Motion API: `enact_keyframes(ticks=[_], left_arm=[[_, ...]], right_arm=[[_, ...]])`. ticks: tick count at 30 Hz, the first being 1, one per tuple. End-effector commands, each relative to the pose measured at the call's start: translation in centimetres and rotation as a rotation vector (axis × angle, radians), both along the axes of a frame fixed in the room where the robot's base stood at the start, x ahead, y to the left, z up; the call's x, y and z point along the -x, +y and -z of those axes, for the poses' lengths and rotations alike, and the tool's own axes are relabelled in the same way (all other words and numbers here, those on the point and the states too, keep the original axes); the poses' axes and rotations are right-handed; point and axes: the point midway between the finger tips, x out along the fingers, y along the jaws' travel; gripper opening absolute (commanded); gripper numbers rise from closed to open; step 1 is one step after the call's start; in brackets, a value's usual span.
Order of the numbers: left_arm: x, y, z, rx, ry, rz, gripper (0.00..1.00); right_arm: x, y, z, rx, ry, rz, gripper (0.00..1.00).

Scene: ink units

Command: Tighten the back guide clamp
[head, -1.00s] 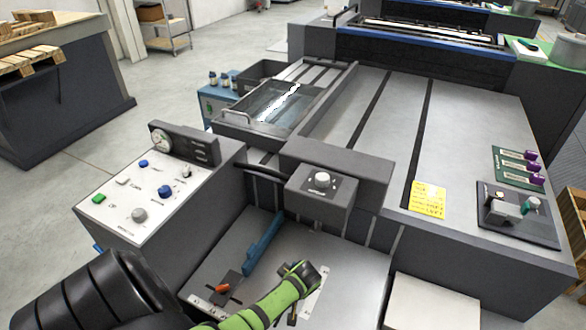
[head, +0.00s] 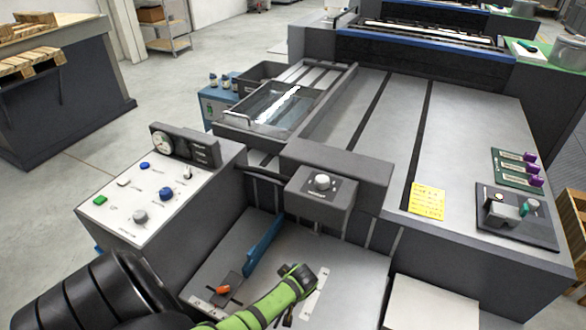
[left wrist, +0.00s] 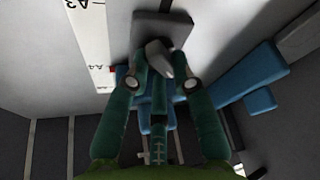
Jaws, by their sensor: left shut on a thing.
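In the left wrist view my left gripper (left wrist: 161,76) is shut on a small grey clamp lever (left wrist: 158,57), with one green finger on each side. The lever stands on a dark grey block (left wrist: 170,27). Blue guide bars (left wrist: 238,78) lie beside and below the fingers. In the head view my left gripper (head: 298,282) is low over the pale feed table, and the lever is hidden by it. A blue guide (head: 263,248) stands to its left. A second clamp with an orange lever (head: 223,289) lies further left. My right gripper is not in view.
A white scale strip (left wrist: 88,38) runs near the held lever. A control panel (head: 125,193) with knobs and a gauge stands at left. A grey box with a dial (head: 321,182) overhangs the back of the feed table. A white block (head: 432,304) is at right.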

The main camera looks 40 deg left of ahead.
Motion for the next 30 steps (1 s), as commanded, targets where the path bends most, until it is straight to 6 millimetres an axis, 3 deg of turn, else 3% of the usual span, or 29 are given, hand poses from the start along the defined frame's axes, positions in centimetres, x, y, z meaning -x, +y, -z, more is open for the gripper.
enact_keyframes(ticks=[18,30], left_arm=[[0.5,0.1,-0.1,-0.001,0.004,0.54,0.0],[0.8,0.3,0.2,-0.003,0.005,0.921,0.0]], right_arm=[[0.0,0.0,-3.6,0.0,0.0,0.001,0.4],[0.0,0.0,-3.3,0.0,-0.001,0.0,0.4]])
